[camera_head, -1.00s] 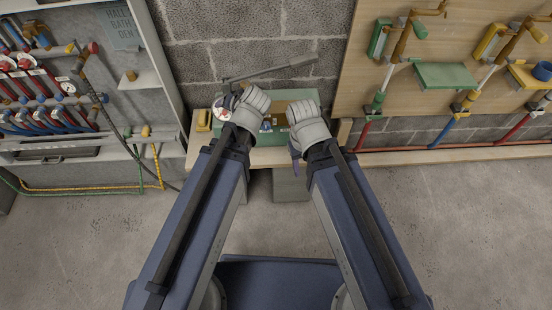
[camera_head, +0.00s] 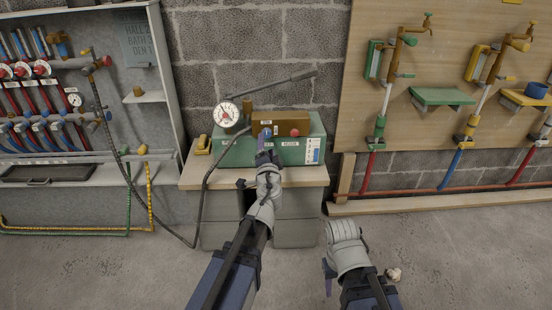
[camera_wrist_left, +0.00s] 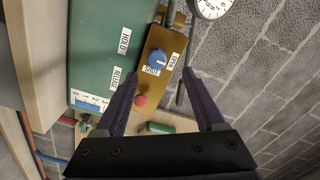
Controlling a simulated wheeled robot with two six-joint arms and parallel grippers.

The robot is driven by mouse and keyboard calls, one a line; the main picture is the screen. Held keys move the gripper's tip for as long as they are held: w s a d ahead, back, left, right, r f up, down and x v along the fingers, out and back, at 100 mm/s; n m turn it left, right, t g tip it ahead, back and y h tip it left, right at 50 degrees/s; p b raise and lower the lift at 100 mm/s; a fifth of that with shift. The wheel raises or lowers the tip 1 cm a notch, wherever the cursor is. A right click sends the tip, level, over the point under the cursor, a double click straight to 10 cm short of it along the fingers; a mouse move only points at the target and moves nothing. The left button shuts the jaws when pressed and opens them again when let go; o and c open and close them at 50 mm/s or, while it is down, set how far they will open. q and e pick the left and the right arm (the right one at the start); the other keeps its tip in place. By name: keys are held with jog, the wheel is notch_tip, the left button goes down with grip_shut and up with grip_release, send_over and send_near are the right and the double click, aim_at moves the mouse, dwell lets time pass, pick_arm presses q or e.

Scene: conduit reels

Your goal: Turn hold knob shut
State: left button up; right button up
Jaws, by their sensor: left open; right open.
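The blue hold knob (camera_head: 267,132) is on the brass block (camera_head: 290,123) at the front of the green pump box (camera_head: 316,139). In the left wrist view the knob (camera_wrist_left: 158,59) sits between labels reading SHUT and OPEN. I cannot tell surely which its pale mark points to. My left gripper (camera_head: 267,153) is open in front of the knob. Its two purple fingertips (camera_wrist_left: 160,76) stand apart, with the knob just beyond the gap. Contact is not clear. My right gripper (camera_head: 328,272) is open and empty, low over the floor to the right.
A red knob (camera_head: 295,132) sits beside the blue one. A round gauge (camera_head: 226,114) and a long lever (camera_head: 270,86) rise at the box's left and back. A black hose (camera_head: 204,190) hangs left of my left arm.

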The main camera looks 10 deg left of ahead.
aim_at(267, 135)
pick_arm(q)
jog(key=shift+d+x, duration=0.15)
jog(key=shift+x, duration=1.75)
jog(key=shift+d+x, duration=0.15)
jog(key=shift+x, duration=1.75)
jog(key=shift+f, duration=0.2)
jog(key=shift+c, duration=0.4)
grip_shut()
